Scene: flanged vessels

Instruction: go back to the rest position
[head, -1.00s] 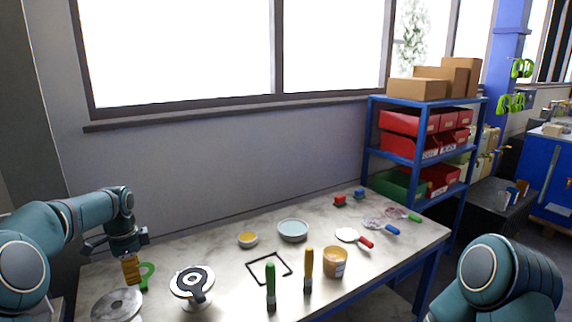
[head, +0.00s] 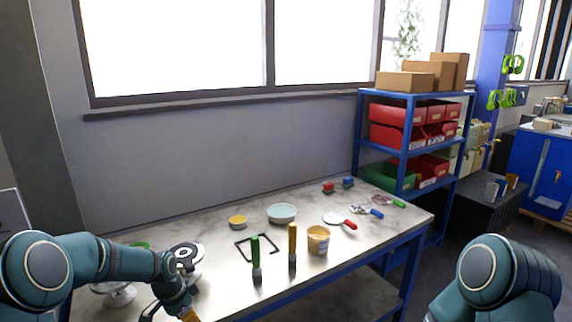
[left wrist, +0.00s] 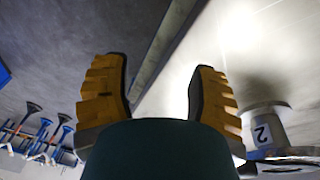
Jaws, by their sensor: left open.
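My left gripper (head: 178,314) is low at the bottom edge of the head view, near the table's front edge, mostly cut off. In the left wrist view its two yellow ridged fingers (left wrist: 164,85) stand apart with nothing between them. A flanged vessel (head: 192,277) with a black ring-shaped piece (head: 184,256) on top stands behind my left wrist, partly hidden. A second, grey flanged vessel (head: 118,296) is mostly hidden behind my left forearm. A vessel marked 2 (left wrist: 264,128) shows at the right in the left wrist view. My right gripper is out of view.
The marble-topped table (head: 215,295) holds a black square frame (head: 240,246), a green-handled tool (head: 256,262), a yellow-handled tool (head: 292,250), a tan jar (head: 318,240) and bowls (head: 282,214). A blue shelf (head: 408,153) stands at the back right.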

